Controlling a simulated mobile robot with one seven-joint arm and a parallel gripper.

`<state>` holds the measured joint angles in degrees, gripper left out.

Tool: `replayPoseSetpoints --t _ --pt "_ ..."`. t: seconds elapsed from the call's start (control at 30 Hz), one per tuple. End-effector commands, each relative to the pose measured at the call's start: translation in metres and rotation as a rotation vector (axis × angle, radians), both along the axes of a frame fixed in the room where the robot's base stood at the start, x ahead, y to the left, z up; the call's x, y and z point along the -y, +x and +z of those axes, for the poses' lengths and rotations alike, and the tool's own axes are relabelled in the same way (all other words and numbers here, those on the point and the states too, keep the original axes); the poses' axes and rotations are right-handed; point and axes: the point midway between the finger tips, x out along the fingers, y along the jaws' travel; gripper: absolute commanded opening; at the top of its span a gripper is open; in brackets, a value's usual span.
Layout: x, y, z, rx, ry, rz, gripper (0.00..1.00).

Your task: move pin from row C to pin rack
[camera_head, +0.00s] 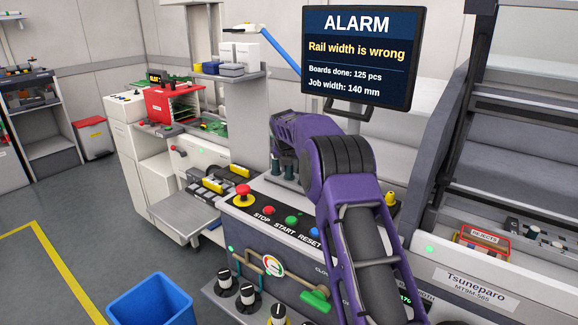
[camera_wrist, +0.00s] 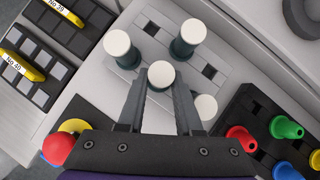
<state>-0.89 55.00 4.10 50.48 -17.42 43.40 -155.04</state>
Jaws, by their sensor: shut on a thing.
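My gripper (camera_wrist: 161,92) is shut on a pin (camera_wrist: 161,74) with a round white top, held between the two fingertips in the wrist view. Beneath it is a light grey block (camera_wrist: 180,50) with dark square holes. Two other white-topped, dark green pins stand on it, one at upper left (camera_wrist: 118,43) and one at upper right (camera_wrist: 193,31). Another white top (camera_wrist: 205,107) shows just right of the right finger. I cannot tell whether the held pin touches the block. In the head view, dark green pins (camera_head: 276,166) show below my purple wrist; the fingers are hidden. No row label is legible.
A dark holder with red (camera_wrist: 241,137), green (camera_wrist: 287,128) and blue pegs is at lower right. A red button (camera_wrist: 57,150) is at lower left. Black trays with yellow labels (camera_wrist: 64,12) lie left. An alarm screen (camera_head: 361,55) stands behind my arm.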

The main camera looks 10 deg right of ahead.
Motion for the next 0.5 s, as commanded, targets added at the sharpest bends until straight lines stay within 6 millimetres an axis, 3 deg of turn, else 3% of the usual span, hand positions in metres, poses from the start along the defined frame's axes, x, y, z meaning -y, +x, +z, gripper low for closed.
replayPoseSetpoints --t 0.33,0.37,0.5 --pt "0.0000 0.0001 0.0000 0.000 0.000 0.000 0.00" --pt "0.0000 0.0001 0.0000 0.000 0.000 0.000 0.39" --pt "0.0000 0.0001 -0.0001 0.000 0.000 0.000 0.64"
